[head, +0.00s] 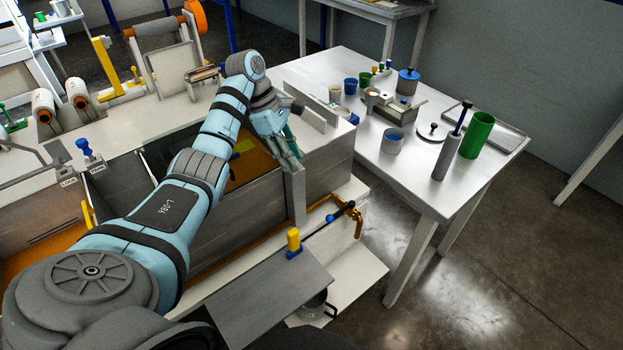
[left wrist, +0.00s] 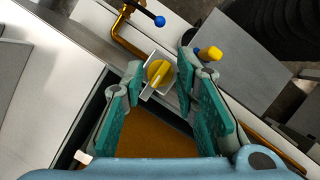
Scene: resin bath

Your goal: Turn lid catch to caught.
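The lid catch looks to be the yellow turn-knob (left wrist: 158,73) on a small pale square plate at the rim of the bath, seen in the left wrist view. Its bar points down and slightly left there. My left gripper (head: 289,152) hangs over the right end of the bath. Its green-padded fingers (left wrist: 160,75) are spread apart, with the knob showing between their tips. I cannot tell whether they touch it. In the head view the knob is not clearly visible near my gripper. My right gripper is in neither view.
The bath holds amber resin (left wrist: 160,135). A yellow pipe with a blue-ended lever (head: 340,213) runs along its front, near a yellow-topped knob (head: 293,239). The steel table (head: 410,180) at right carries cups, a green cylinder (head: 477,135) and a grey cylinder (head: 447,155).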

